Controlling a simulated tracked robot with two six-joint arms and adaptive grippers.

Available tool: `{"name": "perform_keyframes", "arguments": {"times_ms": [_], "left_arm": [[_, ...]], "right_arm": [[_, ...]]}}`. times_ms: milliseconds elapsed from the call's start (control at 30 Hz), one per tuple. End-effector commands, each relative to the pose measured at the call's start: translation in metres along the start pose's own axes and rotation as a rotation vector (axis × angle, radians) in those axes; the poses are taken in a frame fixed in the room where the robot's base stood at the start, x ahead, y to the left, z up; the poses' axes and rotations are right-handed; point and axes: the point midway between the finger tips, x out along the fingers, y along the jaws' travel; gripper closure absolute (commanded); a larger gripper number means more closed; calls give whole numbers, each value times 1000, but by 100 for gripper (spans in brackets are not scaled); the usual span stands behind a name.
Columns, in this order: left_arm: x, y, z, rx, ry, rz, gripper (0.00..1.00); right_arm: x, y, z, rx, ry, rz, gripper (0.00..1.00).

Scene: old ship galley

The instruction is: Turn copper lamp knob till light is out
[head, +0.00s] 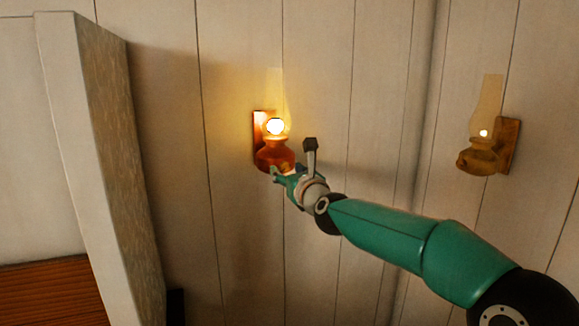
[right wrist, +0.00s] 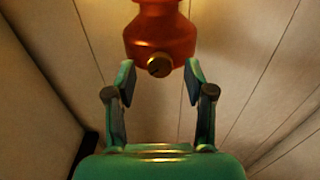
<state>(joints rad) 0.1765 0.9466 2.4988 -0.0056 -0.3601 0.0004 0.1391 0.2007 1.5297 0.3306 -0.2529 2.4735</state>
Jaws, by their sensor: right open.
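The copper lamp (head: 272,153) is fixed to the plank wall and its light is lit, with a bright glow at its burner. Its orange-red body also shows at the top of the right wrist view (right wrist: 157,30). The lamp's knob (right wrist: 159,65) is a small round brass piece on the lower front of the body. My right gripper (head: 292,165) is just in front of and below the lamp in the head view. In the right wrist view the right gripper (right wrist: 160,75) is open, with one finger on each side of the knob, apart from it. My left gripper is not in view.
A second, brass-coloured lamp (head: 482,155) with a small light hangs on the wall to the right. A pale partition (head: 95,150) stands at the left, with a reddish-brown slatted surface (head: 45,290) low behind it. The wall between the lamps is bare.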

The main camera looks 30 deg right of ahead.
Motion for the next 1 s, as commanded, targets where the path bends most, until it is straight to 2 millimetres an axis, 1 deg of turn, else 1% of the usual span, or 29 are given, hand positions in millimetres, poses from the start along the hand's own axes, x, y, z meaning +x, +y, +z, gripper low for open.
{"name": "perform_keyframes", "arguments": {"times_ms": [100, 367, 467, 600, 700, 733, 767, 1000], "left_arm": [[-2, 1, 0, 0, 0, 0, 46], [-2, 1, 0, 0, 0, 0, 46], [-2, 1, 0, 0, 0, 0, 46], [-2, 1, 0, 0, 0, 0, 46], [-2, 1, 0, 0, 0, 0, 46], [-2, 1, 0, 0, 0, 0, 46], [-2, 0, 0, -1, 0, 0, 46], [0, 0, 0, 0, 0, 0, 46]], "right_arm": [[5, 0, 0, 0, 0, 0, 46], [6, 0, 0, 0, 0, 0, 46], [6, 0, 0, 0, 0, -1, 61], [5, -1, 0, 0, 0, -1, 85], [5, -1, 0, 0, 0, -1, 100], [5, -1, 0, 0, 0, -1, 100], [6, -6, -1, -1, 1, -2, 100], [6, -1, -1, -22, -1, -1, 100]]}}
